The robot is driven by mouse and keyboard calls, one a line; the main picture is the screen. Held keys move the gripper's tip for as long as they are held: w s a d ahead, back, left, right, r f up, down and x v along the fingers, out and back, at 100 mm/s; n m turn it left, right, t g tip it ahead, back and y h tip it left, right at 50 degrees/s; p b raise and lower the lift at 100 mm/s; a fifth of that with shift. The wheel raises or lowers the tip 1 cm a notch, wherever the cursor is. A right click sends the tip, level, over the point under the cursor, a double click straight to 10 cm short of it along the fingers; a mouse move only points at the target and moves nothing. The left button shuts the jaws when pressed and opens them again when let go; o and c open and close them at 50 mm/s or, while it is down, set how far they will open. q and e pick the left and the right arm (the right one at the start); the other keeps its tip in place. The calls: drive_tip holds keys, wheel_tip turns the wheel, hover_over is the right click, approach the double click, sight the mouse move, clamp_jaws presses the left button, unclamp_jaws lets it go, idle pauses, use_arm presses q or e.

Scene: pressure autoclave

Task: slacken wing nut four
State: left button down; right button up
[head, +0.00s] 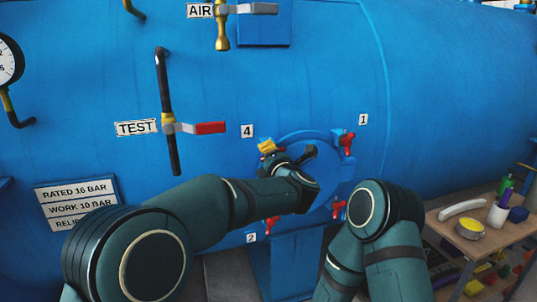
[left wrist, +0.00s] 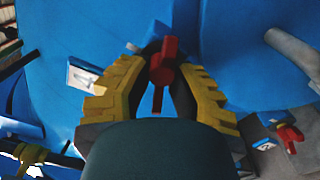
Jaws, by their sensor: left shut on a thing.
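The round blue hatch (head: 308,136) on the blue vessel carries red wing nuts around its rim. Wing nut four (left wrist: 163,65) shows red between the yellow fingers in the left wrist view, with the label 4 (left wrist: 81,77) to its left.
Other red wing nuts sit at the upper right (head: 347,143), lower right (head: 339,210) and lower left (head: 271,225) of the hatch. The red TEST lever (head: 209,128) is left of the hatch. A small table (head: 451,231) with loose items stands at right.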

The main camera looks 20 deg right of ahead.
use_arm(q)
drive_tip(key=n, duration=0.4)
drive_tip(key=shift+d+n, duration=0.15)
drive_tip(key=shift+n, duration=1.55)
drive_tip(key=c, duration=0.8)
unclamp_jaws()
drive_tip(key=shift+f, duration=0.1)
drive_tip(key=s, duration=0.7)
drive_tip(key=shift+s+d, duration=0.15)
drive_tip(key=shift+s, duration=0.1)
